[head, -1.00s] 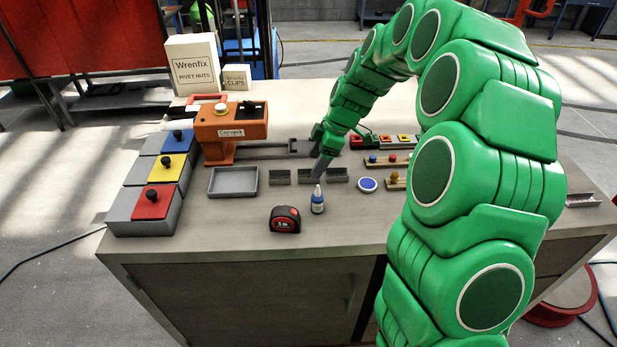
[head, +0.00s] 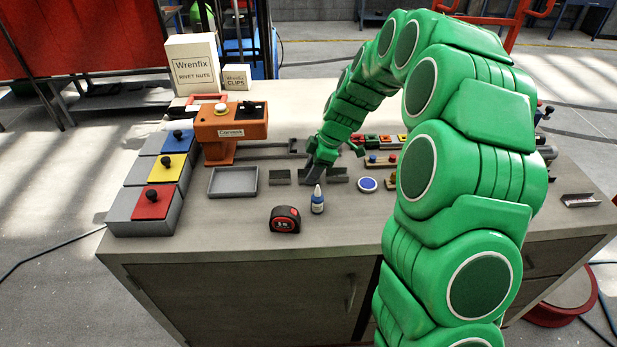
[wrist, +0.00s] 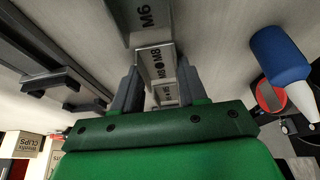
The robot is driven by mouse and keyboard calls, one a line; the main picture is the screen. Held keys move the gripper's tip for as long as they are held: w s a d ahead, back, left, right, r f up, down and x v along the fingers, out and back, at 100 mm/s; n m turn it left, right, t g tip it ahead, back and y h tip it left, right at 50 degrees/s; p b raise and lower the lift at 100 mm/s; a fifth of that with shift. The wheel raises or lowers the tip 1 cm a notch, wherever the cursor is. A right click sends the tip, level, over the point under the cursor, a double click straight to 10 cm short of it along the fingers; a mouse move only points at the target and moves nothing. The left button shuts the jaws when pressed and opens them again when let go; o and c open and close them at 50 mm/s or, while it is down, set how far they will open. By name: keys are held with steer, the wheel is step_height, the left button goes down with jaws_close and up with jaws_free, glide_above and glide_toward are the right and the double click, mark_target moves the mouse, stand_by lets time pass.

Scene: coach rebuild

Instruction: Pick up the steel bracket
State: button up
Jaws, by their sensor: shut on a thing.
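The steel bracket (wrist: 153,62) is a grey metal piece marked "M6" between the two fingers of my gripper (wrist: 158,88) in the wrist view. The gripper is shut on it. In the head view, my gripper (head: 314,172) is low over the bench in the row of grey metal pieces, and it partly hides the piece it holds. I cannot tell whether the bracket touches the bench. A similar grey piece (head: 280,177) stands to the left and another (head: 338,175) to the right.
A blue-and-white bottle (head: 317,203) and a tape measure (head: 285,220) stand in front of my gripper. A grey tray (head: 232,182) and orange machine (head: 230,130) are left. A blue-topped round tin (head: 367,184) is right.

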steer(key=shift+r, duration=0.1)
steer(key=shift+r, duration=0.2)
step_height(320, 180, up, 3)
steer(key=shift+s+f, duration=0.1)
steer(key=s+d+r, duration=0.2)
steer(key=s+r, duration=0.8)
steer(key=s, duration=0.3)
steer(key=w+a+f, duration=0.2)
steer(key=w, duration=1.1)
steer(key=w+a+f, duration=0.1)
steer(key=w+f, duration=0.1)
steer(key=w, duration=1.1)
steer(key=shift+s+f, duration=0.15)
steer(key=shift+f, duration=2.5)
steer(key=shift+f, duration=0.85)
